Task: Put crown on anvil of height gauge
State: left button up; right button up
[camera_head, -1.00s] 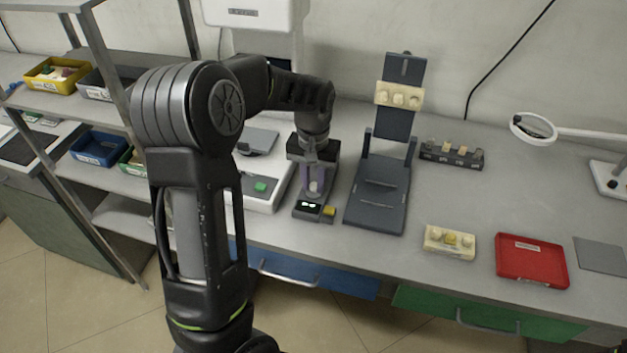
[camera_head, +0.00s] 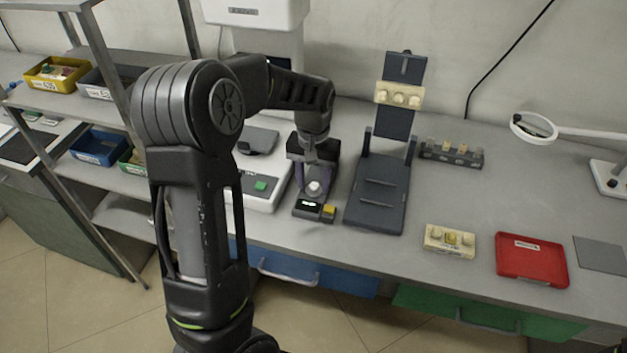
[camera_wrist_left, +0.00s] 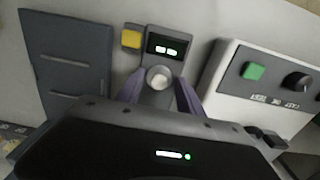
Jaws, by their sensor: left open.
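My left gripper (camera_head: 315,186) points down over the height gauge (camera_head: 308,206), a small dark device with a lit display and a yellow button. Its two purple fingers are open, one on each side of a small whitish round piece at the anvil. This piece (camera_head: 315,187) also shows between the fingers in the left wrist view (camera_wrist_left: 159,77). I cannot tell whether it is the crown or the anvil top itself. The gauge's display (camera_wrist_left: 168,48) shows clear in the left wrist view. My right gripper is not in view.
A white machine with a green button (camera_head: 261,186) stands left of the gauge. A dark stand (camera_head: 377,196) with a tooth model (camera_head: 400,95) stands close on the right. Farther right are a dark rack (camera_head: 452,154), another tooth model (camera_head: 449,241) and a red tray (camera_head: 531,260).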

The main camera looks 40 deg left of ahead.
aim_at(314, 186)
pick_arm(q)
notch_tip(314, 186, up, 12)
dwell(0.4)
dwell(0.5)
